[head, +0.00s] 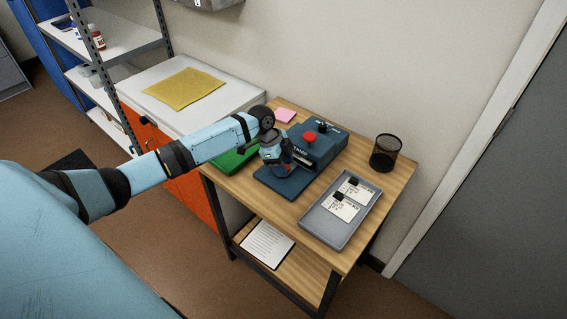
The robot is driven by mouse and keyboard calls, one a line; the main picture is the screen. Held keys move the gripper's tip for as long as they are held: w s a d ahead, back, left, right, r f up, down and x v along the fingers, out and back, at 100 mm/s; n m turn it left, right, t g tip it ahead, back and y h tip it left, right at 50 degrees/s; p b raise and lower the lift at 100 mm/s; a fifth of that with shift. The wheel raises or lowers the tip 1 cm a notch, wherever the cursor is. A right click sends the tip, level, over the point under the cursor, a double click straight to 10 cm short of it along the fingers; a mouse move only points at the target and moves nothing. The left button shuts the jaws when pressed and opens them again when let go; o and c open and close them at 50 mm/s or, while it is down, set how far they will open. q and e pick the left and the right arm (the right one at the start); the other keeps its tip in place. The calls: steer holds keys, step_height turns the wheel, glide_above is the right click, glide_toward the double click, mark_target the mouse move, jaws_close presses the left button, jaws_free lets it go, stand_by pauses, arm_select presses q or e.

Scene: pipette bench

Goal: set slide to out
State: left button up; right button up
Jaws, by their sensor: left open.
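A dark blue machine (329,149) stands on the wooden table. It has a red button (310,137) and a small black knob (322,127) on top, and white lettering too small to read surely. A flat blue plate (291,188) extends from its front. My left gripper (285,170) is over this plate, close to the machine's front face. It is open, but its fingers are small and partly merge with the machine. I cannot tell whether they touch anything. Which part is the slide, and its position, I cannot make out. My right gripper is out of view.
A grey tray (321,231) with white cards and small black pieces lies at the table's front right. A black mesh cup (386,153) stands behind it. A green item (232,161) lies left, partly under my arm. Pink notes (285,115) lie at the back.

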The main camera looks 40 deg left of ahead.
arm_select(q)
jaws_close()
steer(key=s+p, duration=0.4)
steer(key=s, duration=0.1)
steer(key=shift+a+r, duration=0.2)
steer(key=shift+r, duration=0.15)
steer(key=s+p, duration=0.1)
steer(key=s, duration=0.1)
steer(key=s+p, duration=0.1)
steer(key=s, duration=0.1)
steer(key=s+p, duration=0.1)
steer(key=s, duration=0.1)
steer(key=shift+a+f+p, duration=0.2)
steer(key=shift+a+p, duration=0.05)
steer(key=shift+p, duration=0.05)
steer(key=shift+s+f, duration=0.1)
steer(key=shift+s, duration=0.1)
steer(key=shift+f, duration=0.15)
jaws_free()
steer(key=shift+s, duration=0.15)
